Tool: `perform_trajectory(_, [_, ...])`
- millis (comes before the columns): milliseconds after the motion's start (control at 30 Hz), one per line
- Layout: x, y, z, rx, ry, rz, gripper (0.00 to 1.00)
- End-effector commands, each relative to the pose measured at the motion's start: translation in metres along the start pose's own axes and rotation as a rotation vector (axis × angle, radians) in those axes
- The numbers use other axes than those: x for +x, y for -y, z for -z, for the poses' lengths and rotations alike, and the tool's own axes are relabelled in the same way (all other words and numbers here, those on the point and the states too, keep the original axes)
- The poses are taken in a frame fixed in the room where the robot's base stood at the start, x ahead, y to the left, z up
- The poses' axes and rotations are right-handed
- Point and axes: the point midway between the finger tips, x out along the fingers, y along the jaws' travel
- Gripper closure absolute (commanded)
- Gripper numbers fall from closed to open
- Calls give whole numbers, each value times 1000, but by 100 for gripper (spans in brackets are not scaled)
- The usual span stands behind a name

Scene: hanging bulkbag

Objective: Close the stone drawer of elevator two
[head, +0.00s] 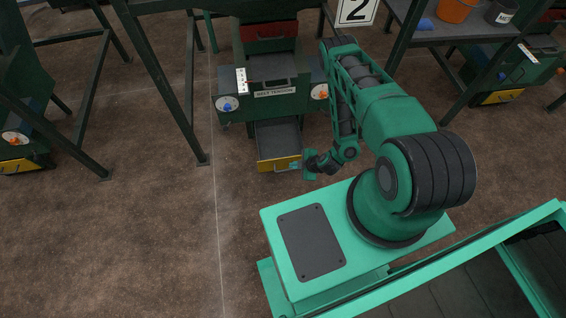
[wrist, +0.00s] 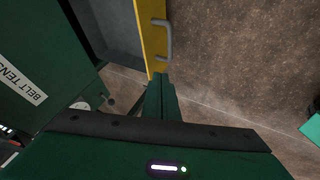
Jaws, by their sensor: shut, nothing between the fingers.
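The stone drawer with a yellow front (head: 279,165) is pulled out at the foot of the green elevator under the number 2 sign (head: 358,10). Its grey inside looks empty. In the wrist view the yellow front (wrist: 153,30) and its grey handle (wrist: 169,38) show at the top centre. My gripper (head: 300,165) is at the right end of the drawer front in the head view. In the wrist view my gripper's fingers (wrist: 161,82) are together, close to the near end of the yellow front, beside the handle. I cannot tell whether they touch it.
Above the drawer is the elevator panel with a belt tension label (head: 274,92), a dial with a blue knob (head: 228,105) and one with an orange knob (head: 320,92). A dark frame leg (head: 165,90) stands to the left. Brown floor before the drawer is clear.

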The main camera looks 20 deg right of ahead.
Motion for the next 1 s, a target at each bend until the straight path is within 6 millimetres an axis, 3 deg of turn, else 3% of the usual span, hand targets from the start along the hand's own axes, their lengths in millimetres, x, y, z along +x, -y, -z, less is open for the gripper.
perform_trajectory(133, [4, 14, -5, -10, 8, -8, 100])
perform_trajectory(367, [24, 14, -5, -12, 6, -11, 100])
perform_trajectory(800, [104, 14, -6, -9, 7, -11, 100])
perform_trajectory(1000, [116, -12, -6, -10, 7, -12, 100])
